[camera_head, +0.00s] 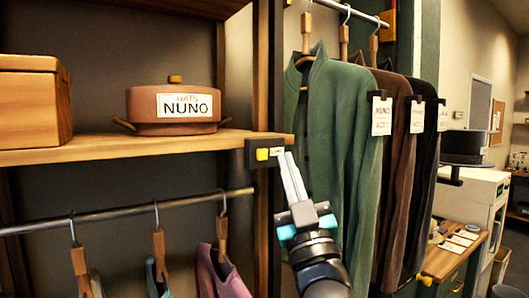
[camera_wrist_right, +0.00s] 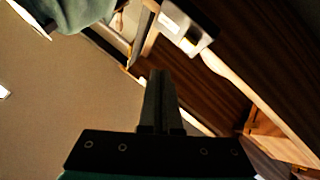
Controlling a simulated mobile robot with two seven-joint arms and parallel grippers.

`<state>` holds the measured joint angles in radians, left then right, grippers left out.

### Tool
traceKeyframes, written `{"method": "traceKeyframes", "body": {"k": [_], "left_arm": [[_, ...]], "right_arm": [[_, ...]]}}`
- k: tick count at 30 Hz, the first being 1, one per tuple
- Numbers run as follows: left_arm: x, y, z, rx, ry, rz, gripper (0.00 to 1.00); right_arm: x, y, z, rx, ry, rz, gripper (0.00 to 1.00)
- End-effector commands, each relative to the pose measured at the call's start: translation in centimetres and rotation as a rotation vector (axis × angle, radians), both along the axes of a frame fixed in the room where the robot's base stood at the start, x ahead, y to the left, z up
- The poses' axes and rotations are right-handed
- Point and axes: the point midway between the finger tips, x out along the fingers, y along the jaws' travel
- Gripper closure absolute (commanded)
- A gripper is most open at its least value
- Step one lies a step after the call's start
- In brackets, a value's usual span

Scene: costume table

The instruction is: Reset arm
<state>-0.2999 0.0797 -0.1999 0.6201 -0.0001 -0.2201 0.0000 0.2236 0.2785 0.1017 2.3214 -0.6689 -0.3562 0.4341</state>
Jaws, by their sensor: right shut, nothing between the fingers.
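My right gripper (camera_head: 286,155) is shut and empty in the head view. It is raised, with its fingers pointing up, just below a dark box with a yellow button (camera_head: 262,154) at the right end of the wooden shelf (camera_head: 150,147). I cannot tell whether the fingertips touch the box. In the right wrist view the closed fingers (camera_wrist_right: 158,75) show with nothing between them. My left gripper is not in view.
A brown lidded pot (camera_head: 140,103) labelled "HATS NUNO" and a wooden box (camera_head: 30,100) stand on the shelf. Clothes hang from a rod below. A green jacket (camera_head: 330,130) and darker jackets hang close at right. A black hat (camera_head: 462,148) is farther right.

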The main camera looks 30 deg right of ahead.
Motion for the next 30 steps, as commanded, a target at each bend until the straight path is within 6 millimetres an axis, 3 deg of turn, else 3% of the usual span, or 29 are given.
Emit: {"method": "traceKeyframes", "body": {"k": [7,23,26,29,30], "left_arm": [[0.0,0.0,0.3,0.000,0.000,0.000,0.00],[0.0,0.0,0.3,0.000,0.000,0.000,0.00],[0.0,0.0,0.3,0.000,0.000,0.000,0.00],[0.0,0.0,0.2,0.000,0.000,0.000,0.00],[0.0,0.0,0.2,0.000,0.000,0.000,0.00]], "right_arm": [[-1.5,-0.1,0.0,0.000,0.000,0.000,1.00],[-1.3,-0.2,-0.7,0.013,0.024,-0.002,1.00],[-0.4,-0.4,-3.8,0.066,0.127,-0.005,1.00],[0.6,-0.6,-9.9,0.155,0.323,-0.014,1.00],[0.8,-0.5,-12.9,0.192,0.419,-0.017,1.00]]}}
